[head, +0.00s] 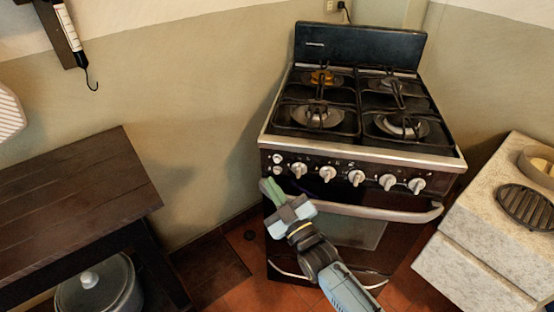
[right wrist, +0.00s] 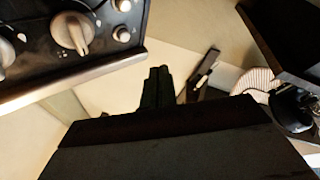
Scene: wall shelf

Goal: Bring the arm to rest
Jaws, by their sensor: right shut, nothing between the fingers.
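My right gripper (head: 270,188) is in front of the stove's left front corner, near the left end of the oven handle, in the head view. Its green fingers are together with nothing between them. In the right wrist view the dark fingers (right wrist: 158,84) are closed side by side and point at the pale wall. My right arm (head: 325,262) reaches up from the lower edge of the head view. I cannot tell whether the fingers touch the oven handle (head: 385,212). My left gripper is not in view.
The black stove (head: 362,85) stands against the wall, its knobs (head: 356,178) close to my gripper. A dark wooden table (head: 75,210) is at left, with a lidded pot (head: 100,285) below. A pale stone counter (head: 480,235) is at right. Tiled floor (head: 225,290) lies between.

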